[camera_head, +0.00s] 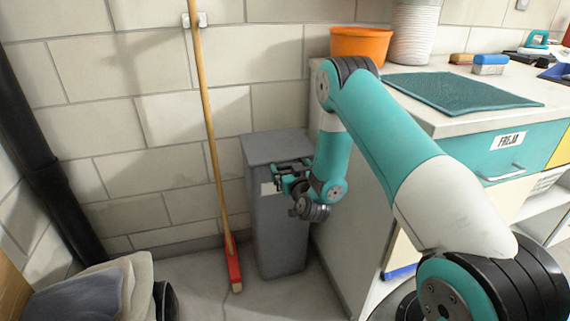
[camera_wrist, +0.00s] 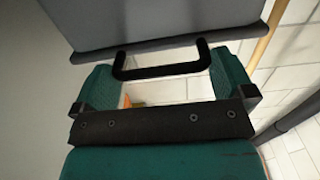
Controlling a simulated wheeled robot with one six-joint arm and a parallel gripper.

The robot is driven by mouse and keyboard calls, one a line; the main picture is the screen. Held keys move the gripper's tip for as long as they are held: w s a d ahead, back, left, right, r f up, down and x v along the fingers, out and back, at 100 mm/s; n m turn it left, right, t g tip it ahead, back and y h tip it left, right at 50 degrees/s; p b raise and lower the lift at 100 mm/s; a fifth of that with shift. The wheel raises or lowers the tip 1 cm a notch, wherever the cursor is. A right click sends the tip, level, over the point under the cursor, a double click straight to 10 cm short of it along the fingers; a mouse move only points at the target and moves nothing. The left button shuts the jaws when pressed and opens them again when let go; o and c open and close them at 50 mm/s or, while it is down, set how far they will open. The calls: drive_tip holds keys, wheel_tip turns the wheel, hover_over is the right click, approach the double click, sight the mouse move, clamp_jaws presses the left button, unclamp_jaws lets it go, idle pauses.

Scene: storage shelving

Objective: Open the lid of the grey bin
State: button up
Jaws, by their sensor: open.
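The grey bin (camera_head: 281,235) is a tall narrow box on the floor against the tiled wall. Its flat grey lid (camera_head: 272,146) looks shut in the head view. In the wrist view, the grey lid (camera_wrist: 150,22) fills the top, and a black bar handle (camera_wrist: 160,71) sticks out from its edge. My gripper (camera_head: 278,176) is at the upper front of the bin. In the wrist view, its two green fingers (camera_wrist: 162,66) are apart, with the handle between them and a gap to each finger. My gripper partly hides the bin's front in the head view.
A broom (camera_head: 210,130) with a red head leans on the wall left of the bin. A counter (camera_head: 430,115) with a teal mat (camera_head: 458,92) and an orange pot (camera_head: 361,45) stands close on the right. Grey sacks (camera_head: 95,290) lie at lower left.

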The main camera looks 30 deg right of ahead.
drive_tip(key=shift+w+d, duration=0.15)
drive_tip(key=shift+w, duration=0.4)
